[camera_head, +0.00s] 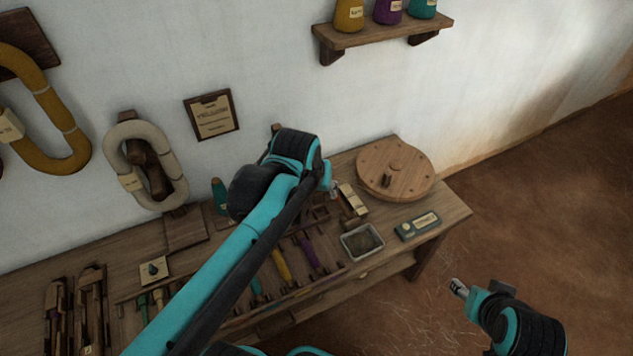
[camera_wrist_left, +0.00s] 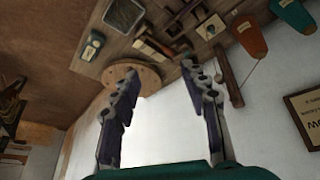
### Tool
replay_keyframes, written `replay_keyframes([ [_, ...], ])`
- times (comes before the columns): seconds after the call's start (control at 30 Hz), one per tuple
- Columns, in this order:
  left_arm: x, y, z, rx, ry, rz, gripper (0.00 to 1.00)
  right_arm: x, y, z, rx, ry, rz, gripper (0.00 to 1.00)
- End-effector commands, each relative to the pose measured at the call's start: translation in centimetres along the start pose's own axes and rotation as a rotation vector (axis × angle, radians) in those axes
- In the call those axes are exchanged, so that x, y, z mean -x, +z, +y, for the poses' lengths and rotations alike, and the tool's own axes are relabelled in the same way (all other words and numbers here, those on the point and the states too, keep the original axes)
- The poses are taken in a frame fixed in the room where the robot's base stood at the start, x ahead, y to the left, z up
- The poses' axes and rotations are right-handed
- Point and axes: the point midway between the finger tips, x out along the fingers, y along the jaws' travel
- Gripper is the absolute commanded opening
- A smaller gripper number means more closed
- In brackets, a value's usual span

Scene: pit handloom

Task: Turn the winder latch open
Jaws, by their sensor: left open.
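My left gripper (camera_head: 331,186) is over the back of the bench, with its arm crossing the view from lower left. In the left wrist view its two fingers (camera_wrist_left: 160,75) are spread wide, with nothing between them. A wooden piece with a dark opening (camera_wrist_left: 208,27) and a slim wooden bar (camera_wrist_left: 229,78) show beyond the right finger; these may belong to the winder. I cannot make out the latch for certain. In the head view my arm covers that part of the bench. My right gripper (camera_head: 459,288) is at lower right, over the floor, apart from the bench.
A round wooden disc (camera_head: 394,168) lies at the bench's right end. Near it are a metal tray (camera_head: 361,241), a teal box (camera_head: 418,226) and a wooden block (camera_head: 353,199). Coloured tools (camera_head: 307,253) lie in a rack. A shelf (camera_head: 385,39) with jars is above.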

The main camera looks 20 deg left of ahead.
Motion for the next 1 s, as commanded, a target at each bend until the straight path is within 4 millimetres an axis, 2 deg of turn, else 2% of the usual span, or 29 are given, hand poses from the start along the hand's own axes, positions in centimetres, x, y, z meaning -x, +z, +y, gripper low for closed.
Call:
replay_keyframes([
  [0.03,-0.8,-2.1,-0.1,0.036,-0.009,-0.024,0.45,0.1,-0.1,0.0,0.0,0.0,0.0,0.48],
  [0.2,-4.5,-7.3,-0.7,0.162,-0.043,-0.111,0.45,0.3,-0.2,0.0,0.0,0.0,0.0,0.48],
  [0.37,-9.4,-11.2,-1.8,0.281,-0.081,-0.19,0.45,0.5,-0.3,0.0,0.0,0.0,0.0,0.48],
  [0.5,-14.7,-13.7,-3.2,0.384,-0.118,-0.258,0.45,0.7,-0.5,0.0,0.0,0.0,0.0,0.48],
  [0.7,-22.7,-15.1,-5.4,0.523,-0.174,-0.345,0.45,0.9,-0.6,0.0,0.0,0.0,0.0,0.48],
  [0.8,-25.7,-15.1,-6.3,0.571,-0.196,-0.376,0.45,0.9,-0.7,0.0,0.0,0.0,0.0,0.48],
  [0.9,-27.7,-14.8,-7.0,0.604,-0.211,-0.397,0.45,1.0,-0.7,0.0,0.0,0.0,0.0,0.48],
  [1.0,-28.7,-14.6,-7.3,0.62,-0.219,-0.406,0.45,1.0,-0.7,0.0,0.0,0.0,0.0,0.48],
])
